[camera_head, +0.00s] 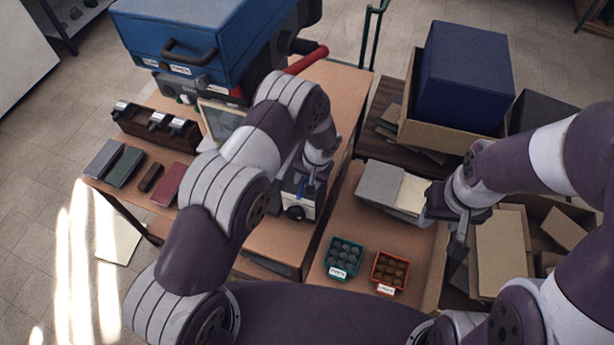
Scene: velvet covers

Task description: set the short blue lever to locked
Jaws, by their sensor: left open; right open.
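A small white and grey device (297,205) with a dark round knob stands on the middle table, below my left gripper. A short blue lever (301,192) shows as a small blue piece at the device's top, partly hidden by the gripper. My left gripper (307,186) points down at the lever and is open; whether it touches the lever cannot be told. I cannot read the lever's setting. My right gripper (446,235) is open and empty, over the right table near a grey and cream stack. A long red handle (306,60) belongs to the machine behind.
A large blue machine (190,40) stands at the back left. Dark and red books (168,184) lie on the left table. A green tray (343,258) and an orange tray (390,271) sit at the front. Boxes (463,80) crowd the right.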

